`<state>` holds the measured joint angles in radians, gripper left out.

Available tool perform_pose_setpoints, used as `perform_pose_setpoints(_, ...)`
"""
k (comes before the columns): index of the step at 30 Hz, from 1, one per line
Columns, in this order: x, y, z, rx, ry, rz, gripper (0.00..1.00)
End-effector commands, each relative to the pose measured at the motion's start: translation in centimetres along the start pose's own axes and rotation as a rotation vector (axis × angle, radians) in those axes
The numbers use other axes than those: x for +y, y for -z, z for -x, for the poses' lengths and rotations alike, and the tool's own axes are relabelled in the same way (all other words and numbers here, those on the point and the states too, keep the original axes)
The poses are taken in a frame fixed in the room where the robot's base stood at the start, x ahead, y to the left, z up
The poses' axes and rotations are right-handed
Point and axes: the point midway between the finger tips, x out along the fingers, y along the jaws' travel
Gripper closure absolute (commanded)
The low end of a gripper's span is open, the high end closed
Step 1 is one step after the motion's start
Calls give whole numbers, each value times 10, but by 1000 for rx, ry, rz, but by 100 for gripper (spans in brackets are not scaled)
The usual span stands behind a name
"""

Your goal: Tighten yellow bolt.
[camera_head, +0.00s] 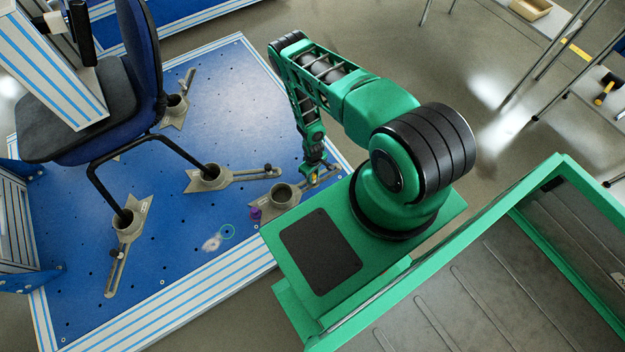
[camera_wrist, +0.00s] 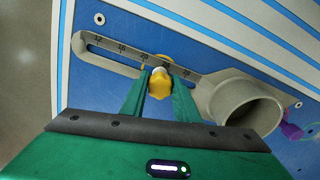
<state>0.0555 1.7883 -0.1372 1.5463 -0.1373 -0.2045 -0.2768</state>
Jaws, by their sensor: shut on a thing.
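The yellow bolt (camera_wrist: 159,84) shows in the wrist view, standing at the slotted arm of a grey metal bracket (camera_wrist: 215,80). A wider yellow part shows behind its head, against the slot. My gripper (camera_wrist: 160,92) has its two green fingers on either side of the bolt head and is shut on it. In the head view my gripper (camera_head: 316,170) points down at the slotted arm of the grey bracket (camera_head: 283,196) near the right edge of the blue platform. The bolt is small there and mostly hidden by my gripper.
A dark blue chair (camera_head: 120,100) stands on the blue platform (camera_head: 215,115), its legs in similar grey brackets (camera_head: 208,178). A purple thing (camera_head: 256,213) lies beside the cup of my bracket. A teal ring (camera_head: 228,231) lies on the platform. Metal-legged tables stand at upper right.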

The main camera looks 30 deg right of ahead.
Motion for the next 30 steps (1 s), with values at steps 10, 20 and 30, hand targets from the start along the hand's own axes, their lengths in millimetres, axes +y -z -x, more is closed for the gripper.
perform_pose_setpoints(10, 0, 0, 0, 1, 0, 0, 55)
perform_pose_setpoints(20, 0, 0, 0, 0, 0, 115, 55)
perform_pose_setpoints(30, 0, 1, 0, 1, 0, 355, 55)
